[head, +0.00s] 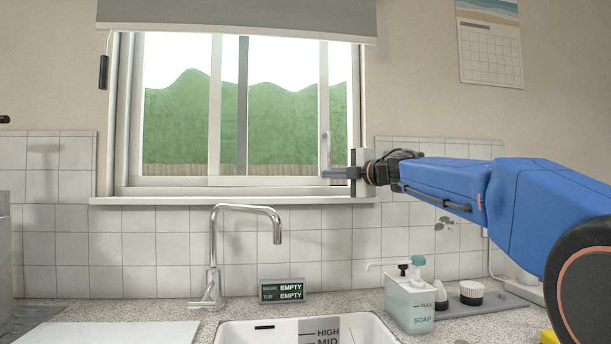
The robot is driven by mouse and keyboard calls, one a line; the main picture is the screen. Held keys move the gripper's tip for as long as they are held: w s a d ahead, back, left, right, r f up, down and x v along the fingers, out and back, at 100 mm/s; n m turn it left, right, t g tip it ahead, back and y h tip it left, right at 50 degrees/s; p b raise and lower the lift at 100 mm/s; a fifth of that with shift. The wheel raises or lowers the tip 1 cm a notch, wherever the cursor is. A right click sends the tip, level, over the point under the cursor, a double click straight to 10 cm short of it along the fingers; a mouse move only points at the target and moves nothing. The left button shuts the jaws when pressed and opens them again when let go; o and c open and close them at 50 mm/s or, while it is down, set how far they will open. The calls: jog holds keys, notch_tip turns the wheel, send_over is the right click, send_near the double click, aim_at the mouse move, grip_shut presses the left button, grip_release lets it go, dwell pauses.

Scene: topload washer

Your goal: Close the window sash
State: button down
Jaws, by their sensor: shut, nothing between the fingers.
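The window sash (323,110) is a white-framed sliding pane whose near upright bears a slim vertical handle (326,150). The sash stands in the white window frame (124,110), with two more uprights showing left of it near the middle. My gripper (326,174) reaches in from the right, its fingers pointing left. It is shut and empty. Its fingertips overlap the lower part of the sash handle in the picture. I cannot tell whether they touch it.
A chrome tap (245,208) rises below the sill (150,200). A soap dispenser (410,303) stands right of the sink (255,332). A grey blind (235,18) hangs over the window top. The air between sill and counter is mostly clear.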

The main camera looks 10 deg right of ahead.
jog(key=d, duration=0.8)
jog(key=shift+d, duration=0.1)
jog(key=shift+s, duration=0.1)
jog(key=s, duration=0.9)
jog(key=shift+s+d, duration=0.15)
jog(key=shift+s, duration=0.15)
dwell(0.3)
